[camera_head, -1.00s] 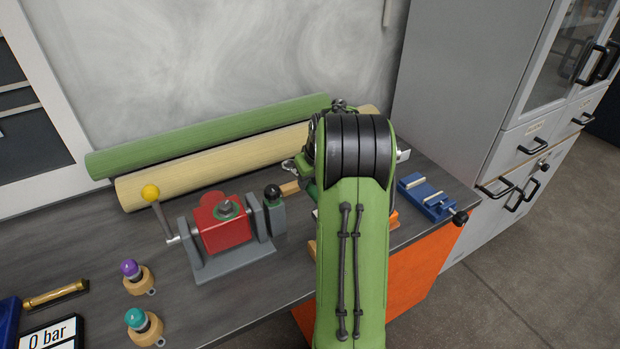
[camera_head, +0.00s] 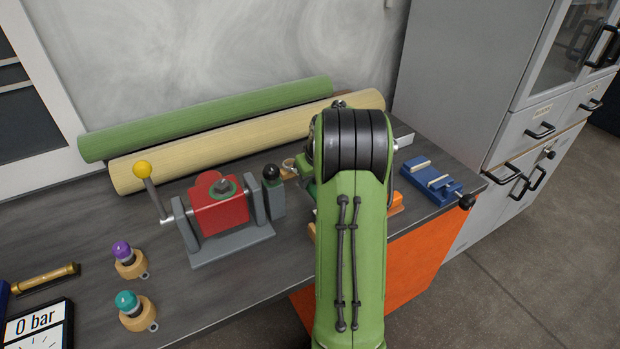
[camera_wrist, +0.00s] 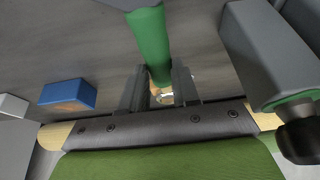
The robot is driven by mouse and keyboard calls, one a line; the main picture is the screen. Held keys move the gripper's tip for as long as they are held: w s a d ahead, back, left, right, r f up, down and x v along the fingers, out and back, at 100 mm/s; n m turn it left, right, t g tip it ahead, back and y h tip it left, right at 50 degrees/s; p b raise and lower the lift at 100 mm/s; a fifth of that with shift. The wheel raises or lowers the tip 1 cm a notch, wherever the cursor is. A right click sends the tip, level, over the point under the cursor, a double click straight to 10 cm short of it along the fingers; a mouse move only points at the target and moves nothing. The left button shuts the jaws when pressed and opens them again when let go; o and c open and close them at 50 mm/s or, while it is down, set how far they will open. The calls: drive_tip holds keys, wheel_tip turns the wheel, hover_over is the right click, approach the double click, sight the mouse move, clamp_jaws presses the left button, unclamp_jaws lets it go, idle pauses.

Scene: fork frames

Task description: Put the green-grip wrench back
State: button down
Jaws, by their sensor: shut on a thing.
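The wrench's green grip (camera_wrist: 149,45) shows in the wrist view as a thick green cylinder running up from between the fingers. My gripper (camera_wrist: 160,88) is shut on it, with one grey finger on each side. Above the grip a paler end piece is cut off by the picture's top edge. A small tan and metallic bit shows between the fingers, too little to identify. In the head view my green arm covers the gripper and the wrench.
A red device on a grey stand (camera_head: 218,208) with a yellow-knobbed lever stands left of my arm. A blue vise (camera_head: 432,184) stands at the bench's right end. Green (camera_head: 205,118) and cream (camera_head: 220,143) rolls lie along the wall. Two capped wooden-based pieces (camera_head: 128,262) stand front left.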

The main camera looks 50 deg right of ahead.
drive_tip(key=shift+f, duration=0.1)
drive_tip(key=shift+f, duration=0.15)
drive_tip(key=c, duration=0.8)
unclamp_jaws()
drive_tip(key=shift+o, duration=0.2)
drive_tip(key=shift+f, duration=0.1)
drive_tip(key=p+v, duration=0.4)
drive_tip(key=v, duration=1.2)
drive_tip(key=shift+p, duration=0.35)
drive_tip(key=shift+f, duration=0.1)
